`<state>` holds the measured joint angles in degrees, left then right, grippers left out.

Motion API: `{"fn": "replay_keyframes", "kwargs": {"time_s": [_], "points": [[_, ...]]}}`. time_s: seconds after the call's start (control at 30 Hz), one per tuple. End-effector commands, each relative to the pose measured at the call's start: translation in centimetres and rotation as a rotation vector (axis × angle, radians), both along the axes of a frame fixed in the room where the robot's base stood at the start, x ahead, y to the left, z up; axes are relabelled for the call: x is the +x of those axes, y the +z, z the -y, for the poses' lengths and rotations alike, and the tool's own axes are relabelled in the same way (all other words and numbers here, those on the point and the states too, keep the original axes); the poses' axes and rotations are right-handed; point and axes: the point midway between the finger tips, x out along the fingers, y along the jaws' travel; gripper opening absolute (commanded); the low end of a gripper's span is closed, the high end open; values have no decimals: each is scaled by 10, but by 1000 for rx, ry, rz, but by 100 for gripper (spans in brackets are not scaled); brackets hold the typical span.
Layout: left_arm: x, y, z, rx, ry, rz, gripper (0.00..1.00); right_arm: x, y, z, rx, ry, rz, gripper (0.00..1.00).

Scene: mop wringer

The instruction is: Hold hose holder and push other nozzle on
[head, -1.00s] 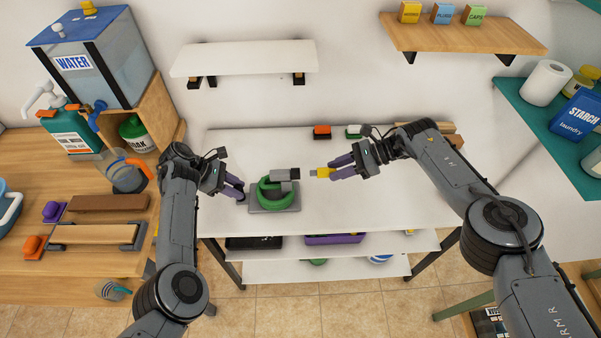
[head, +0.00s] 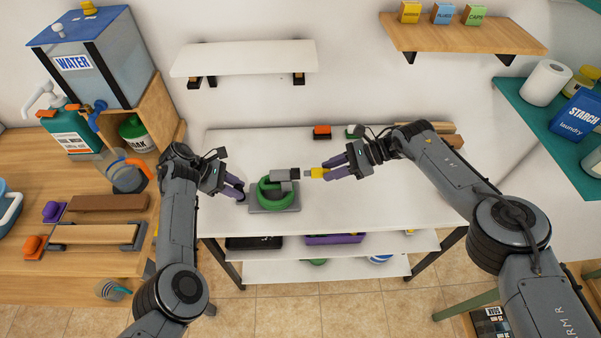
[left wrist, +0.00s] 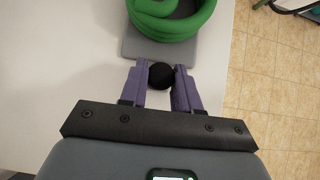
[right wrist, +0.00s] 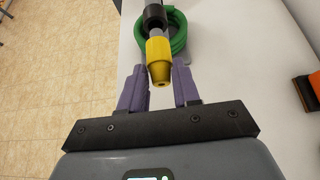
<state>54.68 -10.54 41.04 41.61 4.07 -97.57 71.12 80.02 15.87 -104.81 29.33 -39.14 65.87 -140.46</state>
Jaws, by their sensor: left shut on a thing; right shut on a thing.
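The hose holder is a grey base (head: 285,205) with a green hose coil (head: 268,190) on the white table. The hose's grey end piece with a black collar (head: 295,173) points right above the coil. My left gripper (head: 240,193) is shut on the holder's round black knob (left wrist: 161,75) at its left side. My right gripper (head: 332,173) is shut on a yellow nozzle (right wrist: 158,62). The nozzle's grey stem (head: 308,174) points left at the black collar, roughly in line with it. I cannot tell whether stem and collar touch.
An orange piece (head: 322,131) and a green-and-grey piece (head: 354,131) lie at the table's back, near the right arm. A white shelf (head: 244,58) hangs above. The table's front strip is clear.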

Motion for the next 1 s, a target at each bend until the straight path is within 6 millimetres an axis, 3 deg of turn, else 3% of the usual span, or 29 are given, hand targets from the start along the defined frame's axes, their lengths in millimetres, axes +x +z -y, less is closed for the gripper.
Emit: {"fn": "replay_keyframes", "kwargs": {"time_s": [1.0], "points": [[0,0,0,0,0,0,0,0,0,-13,-1,1,0,2]]}}
